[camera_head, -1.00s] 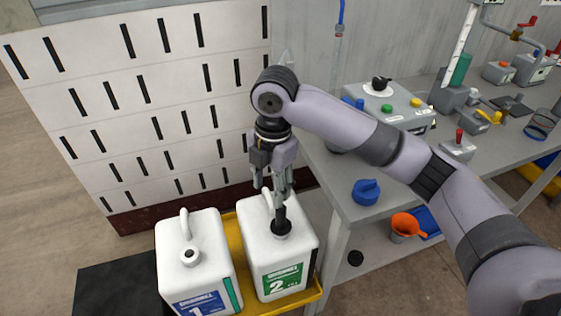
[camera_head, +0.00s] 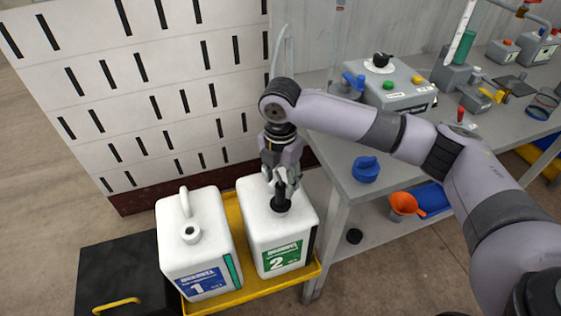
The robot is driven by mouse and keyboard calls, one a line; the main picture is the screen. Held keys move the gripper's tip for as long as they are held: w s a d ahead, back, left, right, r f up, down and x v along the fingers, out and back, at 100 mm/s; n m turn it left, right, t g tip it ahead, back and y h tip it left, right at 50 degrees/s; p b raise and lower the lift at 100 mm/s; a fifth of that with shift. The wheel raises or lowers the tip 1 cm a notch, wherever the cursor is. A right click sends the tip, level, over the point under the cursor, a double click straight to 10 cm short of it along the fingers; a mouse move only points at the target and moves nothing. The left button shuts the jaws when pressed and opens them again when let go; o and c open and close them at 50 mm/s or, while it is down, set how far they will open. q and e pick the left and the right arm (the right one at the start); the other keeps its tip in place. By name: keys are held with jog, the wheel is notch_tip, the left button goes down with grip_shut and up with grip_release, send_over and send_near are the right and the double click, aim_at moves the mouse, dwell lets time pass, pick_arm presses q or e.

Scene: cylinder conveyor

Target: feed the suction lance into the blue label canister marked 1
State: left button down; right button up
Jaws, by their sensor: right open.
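The white canister marked 1 with a blue label (camera_head: 203,282) stands upright at the left of a yellow tray, its mouth (camera_head: 190,233) open and empty. The white canister marked 2 with a green label (camera_head: 283,255) stands to its right. The black head of the suction lance (camera_head: 281,198) sits in canister 2's mouth; the rest of the lance is hidden inside. My right gripper (camera_head: 284,183) points down with its open fingers around the top of this head; whether they touch it cannot be told. My left gripper is out of view.
The yellow tray (camera_head: 236,216) holds both canisters. A grey bench (camera_head: 345,205) stands close on the right, with a blue cap (camera_head: 366,169) near its edge and a pump box (camera_head: 388,88) behind. A slotted white panel (camera_head: 140,100) stands behind. A black box (camera_head: 115,265) lies left.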

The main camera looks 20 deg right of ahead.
aim_at(279, 203)
notch_tip(279, 203, down, 5)
jog(key=shift+r, duration=0.1)
jog(key=shift+c, duration=0.5)
grip_shut()
dwell(0.3)
dwell(0.5)
